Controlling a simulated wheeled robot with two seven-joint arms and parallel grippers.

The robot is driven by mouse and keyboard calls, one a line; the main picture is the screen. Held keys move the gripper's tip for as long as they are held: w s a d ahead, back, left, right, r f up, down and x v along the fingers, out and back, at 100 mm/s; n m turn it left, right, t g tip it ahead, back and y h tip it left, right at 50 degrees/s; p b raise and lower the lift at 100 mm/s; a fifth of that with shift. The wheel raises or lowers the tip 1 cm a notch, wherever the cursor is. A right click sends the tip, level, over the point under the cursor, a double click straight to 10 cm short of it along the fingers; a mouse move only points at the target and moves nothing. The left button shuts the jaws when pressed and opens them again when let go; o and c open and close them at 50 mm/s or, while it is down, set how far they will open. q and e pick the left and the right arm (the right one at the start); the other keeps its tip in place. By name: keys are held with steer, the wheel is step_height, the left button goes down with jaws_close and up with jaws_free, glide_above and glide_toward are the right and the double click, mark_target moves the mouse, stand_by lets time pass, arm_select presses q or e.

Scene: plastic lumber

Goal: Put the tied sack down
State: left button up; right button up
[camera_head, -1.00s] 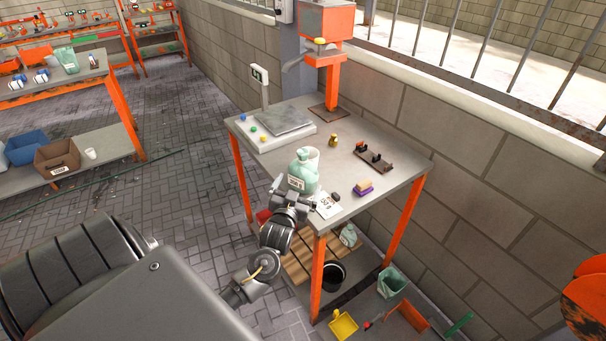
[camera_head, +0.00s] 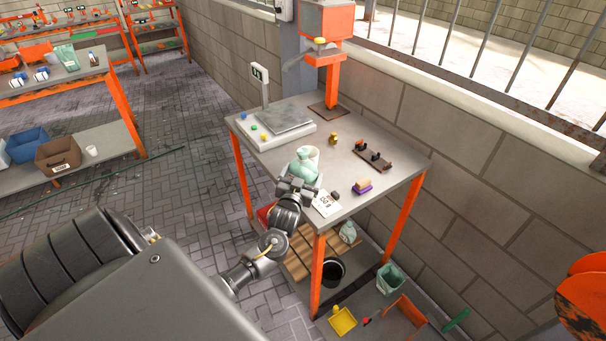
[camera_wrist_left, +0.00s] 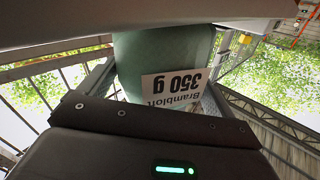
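The tied sack (camera_head: 305,168) is pale green with a gathered top. In the left wrist view the sack (camera_wrist_left: 150,52) sits between the two fingers, which press close on both sides. Its white label reads "Brambloft 350 g" upside down. The sack's bottom is hidden, so I cannot tell whether it touches the bench top. My right gripper is not in view.
A scale (camera_head: 284,118) stands at the bench's back left. A printed card (camera_head: 327,204), a purple-and-yellow block (camera_head: 362,186), a small brass weight (camera_head: 333,138) and a dark rack (camera_head: 374,158) lie to the right. The bench top between them is clear.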

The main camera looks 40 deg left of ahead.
mark_target(301, 170)
arm_select(q)
steer(key=c, duration=0.4)
steer(key=shift+r, duration=0.1)
steer(key=shift+r, duration=0.3)
step_height(301, 170, up, 2)
steer(key=shift+r+b, duration=0.2)
steer(key=shift+b, duration=0.5)
steer(key=s+d+r, duration=0.8)
steer(key=s+r, duration=0.2)
steer(key=s, duration=0.2)
steer(key=d+m+h, duration=0.1)
steer(key=d+h, duration=0.1)
steer(key=d, duration=0.3)
steer(key=d+m+t+h, duration=0.1)
steer(key=d+m+h, duration=0.1)
steer(key=d, duration=0.3)
steer(key=d+m+h, duration=0.2)
steer(key=d+h, duration=0.1)
steer(key=d, duration=0.2)
steer(key=shift+w+r+t+b, duration=0.1)
steer(key=shift+w+t+b, duration=0.2)
steer(key=shift+w+b, duration=0.1)
